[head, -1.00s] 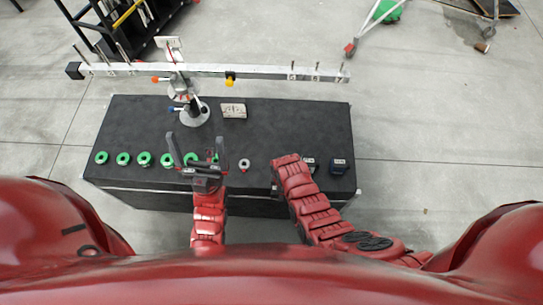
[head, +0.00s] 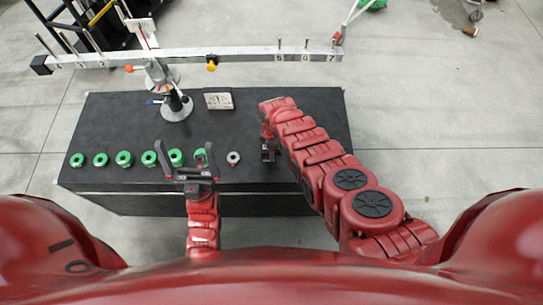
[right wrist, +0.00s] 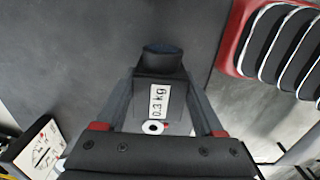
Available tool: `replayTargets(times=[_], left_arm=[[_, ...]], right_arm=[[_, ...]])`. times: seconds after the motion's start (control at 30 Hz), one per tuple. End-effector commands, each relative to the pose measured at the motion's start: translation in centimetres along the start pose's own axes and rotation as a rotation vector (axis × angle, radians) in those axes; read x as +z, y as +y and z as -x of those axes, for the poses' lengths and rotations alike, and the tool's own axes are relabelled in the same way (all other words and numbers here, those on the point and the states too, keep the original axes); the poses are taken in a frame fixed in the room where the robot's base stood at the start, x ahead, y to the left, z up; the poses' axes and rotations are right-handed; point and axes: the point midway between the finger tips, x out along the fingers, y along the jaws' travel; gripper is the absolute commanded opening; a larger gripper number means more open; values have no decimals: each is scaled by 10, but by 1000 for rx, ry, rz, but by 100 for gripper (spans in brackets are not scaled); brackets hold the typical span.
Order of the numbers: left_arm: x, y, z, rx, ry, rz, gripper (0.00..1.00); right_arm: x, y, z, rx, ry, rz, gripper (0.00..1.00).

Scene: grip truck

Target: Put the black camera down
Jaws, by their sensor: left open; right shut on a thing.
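In the right wrist view, my right gripper (right wrist: 158,82) is shut on the black camera (right wrist: 143,90). The camera has a dark round lens at its far end and a white "0.3 kg" label. A dark grey surface lies behind it; I cannot tell the gap to it. In the head view, my right arm hides much of this gripper, and the small dark shape below the arm's end is too unclear to name. My left gripper (head: 191,160) is open and empty above the front of the black table (head: 250,185).
Several green rings (head: 124,158) line the left front of the table, and a grey ring (head: 233,158) lies between the grippers. A balance beam (head: 110,60) on a stand (head: 176,106) and a small sign (head: 218,100) stand behind. My right arm covers the table's right front.

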Motion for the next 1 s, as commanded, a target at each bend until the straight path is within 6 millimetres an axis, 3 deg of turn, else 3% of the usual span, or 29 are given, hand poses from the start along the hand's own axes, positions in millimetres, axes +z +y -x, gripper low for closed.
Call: replayTargets(times=[0.27, 0.43, 0.87, 0.9, 1.0], left_arm=[[4, 1, 25, 0, 1, 0, 100], [9, 3, 52, 0, 0, 0, 100], [9, 3, 56, 0, 1, 0, 100], [9, 3, 56, 0, 1, 0, 100], [9, 3, 54, 0, 0, 0, 100]], right_arm=[[-1, 12, -6, -2, 0, -1, 40], [0, 10, -36, -5, -1, -1, 40], [0, 11, -39, -3, 0, -1, 40], [-1, 11, -40, -3, 0, -1, 72], [-1, 11, -38, -3, 0, -1, 90]])
